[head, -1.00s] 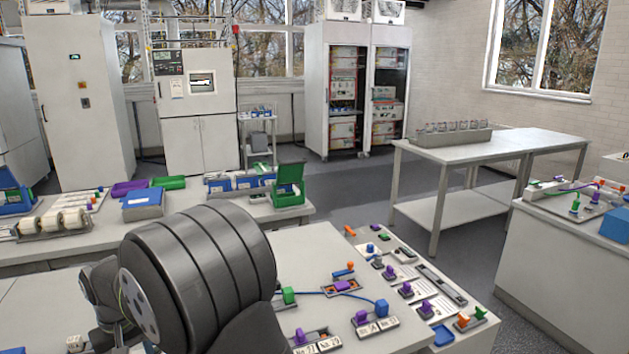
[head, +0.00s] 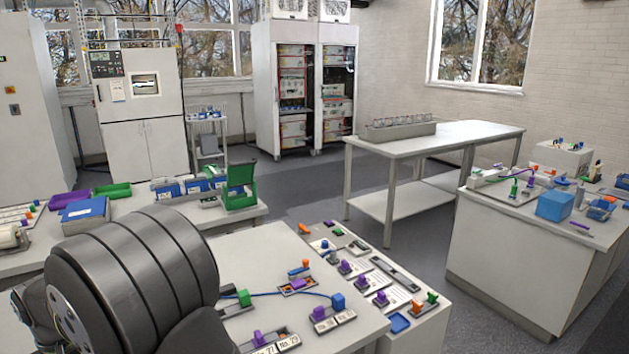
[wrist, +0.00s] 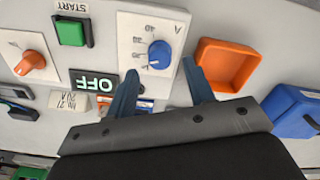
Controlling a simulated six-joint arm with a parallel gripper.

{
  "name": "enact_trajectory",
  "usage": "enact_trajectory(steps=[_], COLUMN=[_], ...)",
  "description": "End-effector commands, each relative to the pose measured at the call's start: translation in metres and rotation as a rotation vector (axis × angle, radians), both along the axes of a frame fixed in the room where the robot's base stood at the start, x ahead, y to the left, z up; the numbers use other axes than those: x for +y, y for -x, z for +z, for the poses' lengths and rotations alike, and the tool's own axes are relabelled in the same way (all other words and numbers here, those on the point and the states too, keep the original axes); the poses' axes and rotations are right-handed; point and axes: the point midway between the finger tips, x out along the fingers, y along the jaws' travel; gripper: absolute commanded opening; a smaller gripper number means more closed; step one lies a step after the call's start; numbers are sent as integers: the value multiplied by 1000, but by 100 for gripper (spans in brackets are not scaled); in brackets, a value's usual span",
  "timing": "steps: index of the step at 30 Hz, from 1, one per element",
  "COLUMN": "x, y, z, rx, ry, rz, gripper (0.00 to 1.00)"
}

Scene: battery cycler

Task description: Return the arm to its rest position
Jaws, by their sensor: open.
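My gripper (wrist: 159,66) shows in the wrist view with its two blue fingers apart and nothing held between them. It hangs over a panel with a blue dial (wrist: 159,54), a green START button (wrist: 72,32), an OFF display (wrist: 94,81) and an orange knob (wrist: 30,63). An empty orange tray (wrist: 228,62) lies just right of the right finger. Whether the fingertips touch anything below cannot be told. In the head view my dark arm link fills the lower left, and my gripper is out of sight.
A blue box (wrist: 296,110) lies at the right in the wrist view. In the head view, the bench beside my arm carries a blue cable (head: 270,293), a blue tray (head: 399,322) and several coloured connectors. A side table (head: 440,137) and a right-hand bench (head: 500,265) stand beyond open floor.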

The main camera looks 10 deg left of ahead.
Motion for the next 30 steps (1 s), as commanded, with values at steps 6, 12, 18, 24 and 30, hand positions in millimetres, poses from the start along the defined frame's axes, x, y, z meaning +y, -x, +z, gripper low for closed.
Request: enact_trajectory(steps=[6,12,18,24,30], x=[1,1,1,-1,0], y=[0,0,0,0,0], z=[46,86,126,116,75], rx=[-2,-2,-2,1,1], ry=[-5,-5,-5,4,4], rz=[0,0,0,0,0], gripper=[48,48,48,48,48])
